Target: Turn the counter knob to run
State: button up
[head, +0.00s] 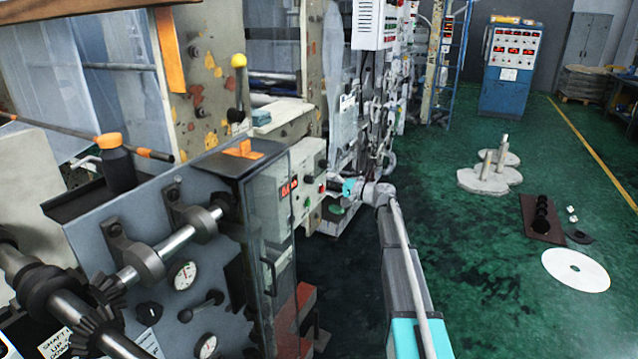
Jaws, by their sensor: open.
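The counter is a pale box (308,180) with a red lit display (288,187), standing at the right end of the machine in the head view. Its right face carries small buttons and a dark knob-like spot (307,201). That detail is too small to tell which part is the knob or where it points. My gripper (330,180) is at the end of my arm, just right of the box's face. It is open and looks empty. I cannot tell whether it touches the box.
A clear-fronted cabinet (265,225) stands left of the box. Shafts and gears (140,262) fill the lower left. The green floor (480,270) is largely open at right, with a white disc (575,270) and a brown board (541,217) on it.

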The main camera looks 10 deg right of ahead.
jog(key=shift+v, duration=2.5)
jog(key=s+a+f+n+g+h+p, duration=0.25)
jog(key=s+a, duration=0.35)
jog(key=s, duration=0.3)
jog(key=s+a+f+n+g+h+p, duration=0.25)
jog(key=s+a+f+g, duration=0.2)
jog(key=s, duration=0.45)
jog(key=s+d+f+n+g+h+p, duration=0.1)
jog(key=s+h+p, duration=0.4)
jog(key=s, duration=1.5)
jog(key=d+n+g+h, duration=0.1)
jog(key=g+h, duration=0.1)
jog(key=h, duration=0.2)
jog(key=shift+s+d+g+h, duration=0.25)
jog(key=shift+s+g+h, duration=0.05)
jog(key=shift+s, duration=0.1)
